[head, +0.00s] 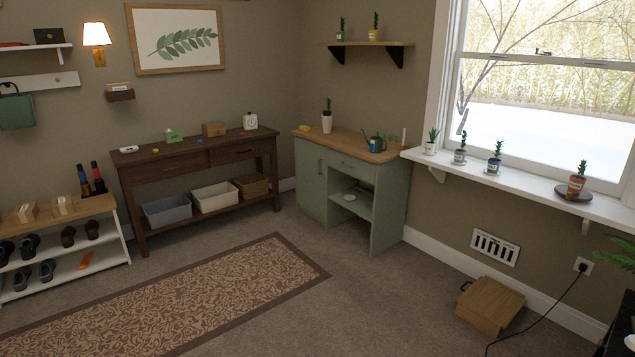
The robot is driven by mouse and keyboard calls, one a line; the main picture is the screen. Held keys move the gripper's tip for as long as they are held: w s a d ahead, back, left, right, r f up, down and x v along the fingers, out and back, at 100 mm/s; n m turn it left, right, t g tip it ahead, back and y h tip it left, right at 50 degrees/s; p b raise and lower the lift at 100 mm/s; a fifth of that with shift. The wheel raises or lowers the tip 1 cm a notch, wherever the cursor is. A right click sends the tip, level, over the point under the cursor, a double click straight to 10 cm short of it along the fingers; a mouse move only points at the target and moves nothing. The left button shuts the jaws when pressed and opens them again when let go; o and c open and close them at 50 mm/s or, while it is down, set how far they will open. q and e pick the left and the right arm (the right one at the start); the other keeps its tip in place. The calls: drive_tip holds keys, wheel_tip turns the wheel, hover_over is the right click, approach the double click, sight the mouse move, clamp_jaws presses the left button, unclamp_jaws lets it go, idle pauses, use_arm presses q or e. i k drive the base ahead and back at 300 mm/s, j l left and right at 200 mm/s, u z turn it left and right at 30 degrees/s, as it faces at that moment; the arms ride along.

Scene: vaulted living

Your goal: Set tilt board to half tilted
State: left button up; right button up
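A wooden box-like piece with a flat board top (492,298) sits on the carpet at the lower right, by the wall under the window. It looks most like the tilt board. Its top seems to slope a little, but its exact angle is hard to tell from here. A small dark knob or handle (465,286) shows at its left corner. Neither of my grippers is in view.
A black power cord (540,312) runs from the wall outlet (583,265) across the floor just right of the board. A patterned rug (170,300) lies left. A green cabinet (388,205) stands at the back. Carpet between rug and board is clear.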

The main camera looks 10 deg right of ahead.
sight(498, 304)
drive_tip(key=i+j, duration=0.1)
drive_tip(key=i, duration=0.8)
drive_tip(key=i+j, duration=0.15)
drive_tip(key=i, duration=0.75)
drive_tip(key=i+z, duration=0.3)
drive_tip(key=z, duration=0.15)
drive_tip(key=i+j+z, duration=0.2)
drive_tip(key=z, duration=0.25)
drive_tip(key=i+j+z, duration=0.3)
drive_tip(key=z, duration=0.15)
drive_tip(key=i+j+z, duration=0.2)
drive_tip(key=j+z, duration=0.25)
drive_tip(key=i+j+z, duration=0.1)
drive_tip(key=j+z, duration=0.15)
drive_tip(key=i+j+z, duration=0.1)
drive_tip(key=j+z, duration=0.35)
drive_tip(key=j, duration=0.2)
drive_tip(key=i+z, duration=0.1)
drive_tip(key=z, duration=0.2)
drive_tip(key=i+j+z, duration=0.8)
drive_tip(key=i+j, duration=0.05)
drive_tip(key=j, duration=0.1)
